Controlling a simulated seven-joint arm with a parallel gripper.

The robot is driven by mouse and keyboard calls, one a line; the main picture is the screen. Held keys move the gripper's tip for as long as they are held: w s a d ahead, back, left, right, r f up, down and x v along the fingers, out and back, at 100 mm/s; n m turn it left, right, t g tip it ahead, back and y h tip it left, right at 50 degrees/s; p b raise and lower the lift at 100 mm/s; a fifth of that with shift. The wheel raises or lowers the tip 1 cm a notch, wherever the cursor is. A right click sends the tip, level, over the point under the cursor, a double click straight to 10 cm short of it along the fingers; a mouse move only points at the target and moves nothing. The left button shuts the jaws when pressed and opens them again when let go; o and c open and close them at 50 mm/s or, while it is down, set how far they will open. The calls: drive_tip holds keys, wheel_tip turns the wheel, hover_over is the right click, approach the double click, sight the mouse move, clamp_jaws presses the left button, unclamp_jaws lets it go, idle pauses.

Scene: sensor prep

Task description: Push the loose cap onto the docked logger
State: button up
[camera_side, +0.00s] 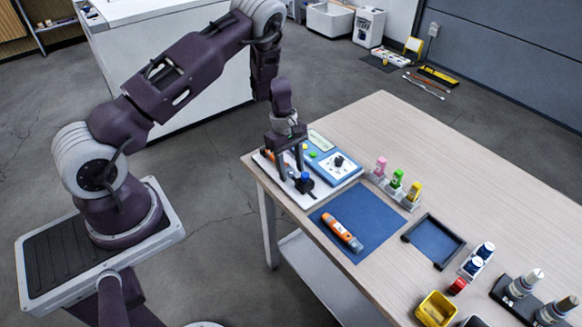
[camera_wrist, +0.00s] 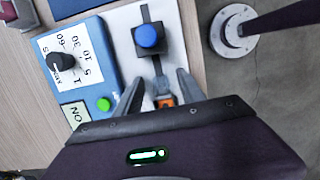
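My gripper (camera_side: 292,173) points down over the white plate at the table's near left corner. In the wrist view its two fingers (camera_wrist: 161,77) are apart, with no object clearly held. An orange piece (camera_wrist: 165,101), apparently the docked logger, shows low between them; an orange part (camera_side: 268,156) also shows beside my gripper in the side view. Just beyond the fingertips stands a black block with a round blue top (camera_wrist: 149,37), on a dark rail; it also shows in the side view (camera_side: 305,183). I cannot make out which part is the loose cap. My gripper hides much of the dock.
A blue box with a dial (camera_side: 338,162) and green button adjoins the plate. Another orange logger (camera_side: 342,232) lies on a blue mat (camera_side: 372,207). Coloured bottles (camera_side: 397,179), a black-rimmed tray (camera_side: 433,240), a red piece (camera_side: 457,286) and a yellow bin (camera_side: 436,309) stand farther right.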

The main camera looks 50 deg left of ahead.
sight(291, 171)
drive_tip(key=shift+o, duration=1.2)
drive_tip(key=shift+r, duration=0.65)
drive_tip(key=shift+d+v, duration=0.2)
drive_tip(key=shift+v, duration=0.75)
drive_tip(key=shift+d+v, duration=0.2)
drive_tip(key=shift+v, duration=0.75)
drive_tip(key=shift+d+v, duration=0.2)
drive_tip(key=shift+v, duration=0.8)
drive_tip(key=shift+r, duration=0.2)
